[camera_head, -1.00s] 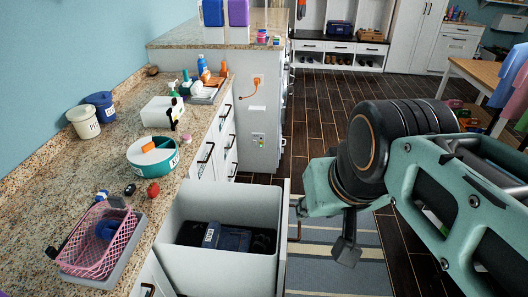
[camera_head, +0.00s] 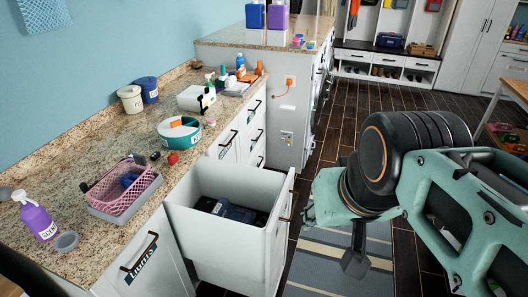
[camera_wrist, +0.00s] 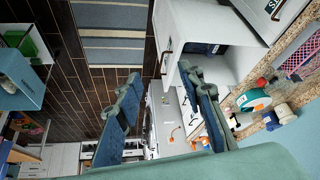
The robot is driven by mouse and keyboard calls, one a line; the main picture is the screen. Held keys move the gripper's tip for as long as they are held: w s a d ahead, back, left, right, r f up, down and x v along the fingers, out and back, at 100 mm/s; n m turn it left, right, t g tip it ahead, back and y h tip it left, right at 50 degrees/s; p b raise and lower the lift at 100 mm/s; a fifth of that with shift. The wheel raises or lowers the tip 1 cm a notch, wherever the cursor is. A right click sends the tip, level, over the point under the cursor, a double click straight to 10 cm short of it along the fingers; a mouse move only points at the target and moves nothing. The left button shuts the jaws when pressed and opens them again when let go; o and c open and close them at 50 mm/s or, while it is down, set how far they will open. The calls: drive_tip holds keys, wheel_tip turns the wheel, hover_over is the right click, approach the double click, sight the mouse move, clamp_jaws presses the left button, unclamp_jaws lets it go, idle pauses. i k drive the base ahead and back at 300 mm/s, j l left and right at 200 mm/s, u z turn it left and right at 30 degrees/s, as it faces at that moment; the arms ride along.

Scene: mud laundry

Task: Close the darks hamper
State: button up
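The hamper (camera_head: 222,240) is a white pull-out bin, drawn well out from under the counter, with dark folded clothes (camera_head: 232,210) inside. Its front panel, on the right, carries a dark bar handle (camera_head: 285,219). The hamper also shows in the wrist view (camera_wrist: 212,32), with its handle (camera_wrist: 164,62) on the left side. My gripper (camera_head: 335,232) is just to the right of the front panel in the head view, apart from it. In the wrist view my gripper's two fingers (camera_wrist: 160,82) are spread with nothing between them. The hamper's own label is not readable.
A closed front labelled LIGHTS (camera_head: 142,262) is left of the hamper. The granite counter (camera_head: 95,160) holds a pink basket (camera_head: 118,190), a teal tub (camera_head: 180,133) and a purple spray bottle (camera_head: 37,218). A striped rug (camera_head: 325,268) and open floor lie right.

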sight(246, 260)
drive_tip(key=l+u, duration=0.4)
drive_tip(key=l, duration=0.2)
drive_tip(key=i+l+u, duration=0.35)
drive_tip(key=i+l, duration=0.2)
